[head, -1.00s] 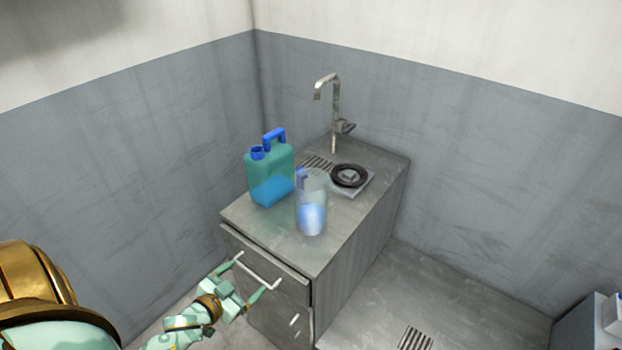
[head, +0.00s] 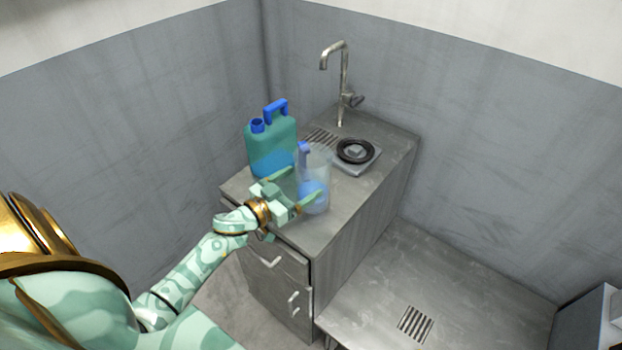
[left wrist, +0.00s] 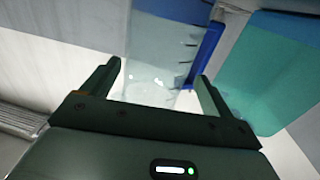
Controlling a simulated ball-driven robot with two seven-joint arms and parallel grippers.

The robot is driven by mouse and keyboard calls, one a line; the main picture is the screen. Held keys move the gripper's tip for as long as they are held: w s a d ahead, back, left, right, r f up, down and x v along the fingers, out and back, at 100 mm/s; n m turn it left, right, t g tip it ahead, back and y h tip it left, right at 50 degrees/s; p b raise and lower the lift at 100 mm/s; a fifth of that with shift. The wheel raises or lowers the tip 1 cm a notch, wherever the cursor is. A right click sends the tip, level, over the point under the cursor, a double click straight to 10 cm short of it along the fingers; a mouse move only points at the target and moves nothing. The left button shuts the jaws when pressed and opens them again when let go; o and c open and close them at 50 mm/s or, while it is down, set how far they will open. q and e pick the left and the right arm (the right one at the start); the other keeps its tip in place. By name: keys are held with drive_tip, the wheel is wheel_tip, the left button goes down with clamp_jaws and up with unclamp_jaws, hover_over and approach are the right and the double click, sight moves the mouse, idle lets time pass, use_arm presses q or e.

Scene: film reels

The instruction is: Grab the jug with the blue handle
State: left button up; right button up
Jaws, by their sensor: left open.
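A clear jug (head: 319,166) with a blue handle (head: 304,148) and blue liquid stands upright on the counter. A teal canister (head: 268,145), also with a blue handle (head: 276,106), stands behind it to the left. My left gripper (head: 304,184) is open at the jug's near side, one finger on each side of its body. In the left wrist view the clear jug (left wrist: 158,72) shows between and beyond the fingertips, with its blue handle (left wrist: 208,48) near the right finger. I cannot tell whether the fingers touch it. My right gripper is out of view.
A grey cabinet (head: 350,215) with drawer handles carries the jugs. A tap (head: 345,85) rises at the back. A scale-like plate with a black ring (head: 354,150) lies right of the jug. A metal floor drain (head: 415,323) is at lower right.

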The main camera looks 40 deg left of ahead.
use_arm(q)
drive_tip(key=b+x, duration=0.1)
drive_tip(key=x, duration=0.4)
drive_tip(key=shift+w+d+f, duration=0.1)
drive_tip(key=shift+w+d, duration=0.1)
drive_tip(key=shift+w, duration=0.15)
drive_tip(key=c, duration=1)
